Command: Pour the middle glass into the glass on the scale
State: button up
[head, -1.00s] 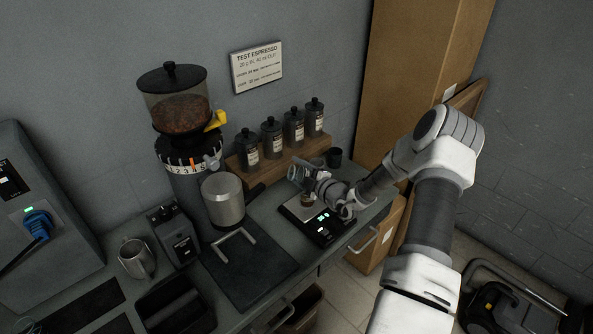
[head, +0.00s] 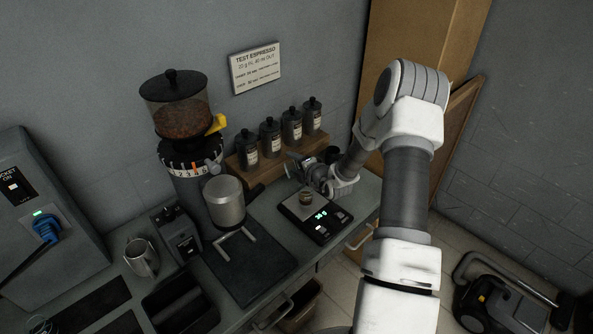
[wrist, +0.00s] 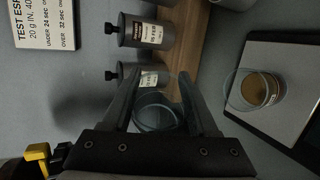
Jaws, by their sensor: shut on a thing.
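My gripper (wrist: 158,85) is shut on a clear glass (wrist: 155,115), which sits between its two fingers in the wrist view. I cannot tell whether anything is left in this glass or how far it is tilted. In the head view my gripper (head: 300,165) is just behind the scale (head: 318,228), near the jar shelf. The glass on the scale (head: 305,198) stands upright and holds something brown. It also shows at the right of the wrist view (wrist: 259,88), apart from my gripper. The scale's display is lit.
Several labelled jars (head: 270,138) stand on a wooden shelf (head: 236,164) against the wall. The grinder (head: 176,120) and a metal jug (head: 141,258) are to the left. A cardboard panel rises at the right.

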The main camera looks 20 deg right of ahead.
jog(key=n+h+b, duration=0.1)
jog(key=b, duration=0.1)
jog(key=r+n+g+h+b, duration=0.1)
jog(key=n+b, duration=0.1)
jog(key=b, duration=0.1)
jog(key=shift+w+r+h, duration=0.1)
jog(key=shift+r+h, duration=0.1)
jog(key=shift+h, duration=0.2)
jog(key=b, duration=0.2)
jog(key=shift+r+n+h+b, duration=0.15)
jog(key=shift+n+h+b, duration=0.15)
jog(key=shift+n+b, duration=0.1)
jog(key=shift+r+b, duration=0.35)
jog(key=shift+b, duration=0.4)
